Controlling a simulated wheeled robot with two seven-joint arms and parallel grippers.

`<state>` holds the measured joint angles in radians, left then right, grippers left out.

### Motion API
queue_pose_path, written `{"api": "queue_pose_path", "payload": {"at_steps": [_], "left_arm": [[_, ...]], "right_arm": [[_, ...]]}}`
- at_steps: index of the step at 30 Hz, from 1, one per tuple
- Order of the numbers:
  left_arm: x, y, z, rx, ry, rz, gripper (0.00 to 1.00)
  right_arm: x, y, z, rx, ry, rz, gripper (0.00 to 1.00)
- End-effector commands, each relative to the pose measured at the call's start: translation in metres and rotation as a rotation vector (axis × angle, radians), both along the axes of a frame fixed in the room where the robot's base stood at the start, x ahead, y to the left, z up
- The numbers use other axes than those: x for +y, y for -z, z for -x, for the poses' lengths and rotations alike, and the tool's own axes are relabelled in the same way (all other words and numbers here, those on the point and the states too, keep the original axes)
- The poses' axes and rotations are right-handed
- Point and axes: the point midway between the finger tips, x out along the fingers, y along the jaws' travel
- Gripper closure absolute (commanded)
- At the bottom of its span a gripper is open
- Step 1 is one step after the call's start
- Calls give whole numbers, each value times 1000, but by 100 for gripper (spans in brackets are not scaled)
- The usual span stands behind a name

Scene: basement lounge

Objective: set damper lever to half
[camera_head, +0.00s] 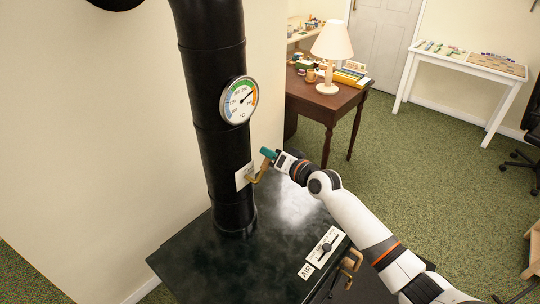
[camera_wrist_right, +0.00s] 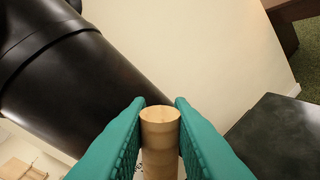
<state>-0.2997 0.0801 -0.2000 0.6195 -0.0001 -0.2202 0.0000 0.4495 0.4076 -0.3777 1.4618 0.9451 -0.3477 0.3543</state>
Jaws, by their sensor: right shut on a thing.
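The damper lever (camera_head: 259,175) is a brass-coloured arm in front of a white plate (camera_head: 242,176) on the black flue pipe (camera_head: 225,140). My right gripper (camera_head: 268,154) reaches in from the right at the lever's end. In the right wrist view my teal fingers (camera_wrist_right: 160,103) are shut on both sides of the lever's round wooden handle (camera_wrist_right: 160,140). The plate's markings are too small to read, so I cannot tell the lever's exact setting. My left gripper is not in view.
A round dial thermometer (camera_head: 239,100) sits on the pipe above the lever. The dark stove top (camera_head: 215,268) lies below, with an AIR slider plate (camera_head: 325,247) at its right edge. A brown table (camera_head: 330,100) with a lamp (camera_head: 330,50) stands behind.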

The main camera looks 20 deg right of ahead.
Motion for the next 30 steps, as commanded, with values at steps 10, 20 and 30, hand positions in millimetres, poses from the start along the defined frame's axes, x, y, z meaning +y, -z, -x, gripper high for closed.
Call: {"api": "queue_pose_path", "payload": {"at_steps": [10,20,30], "left_arm": [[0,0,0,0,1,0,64],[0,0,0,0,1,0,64],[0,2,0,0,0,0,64]], "right_arm": [[3,4,2,11,-5,-5,100],[1,2,1,6,-3,-3,60],[-7,0,18,4,-2,-3,60]]}}
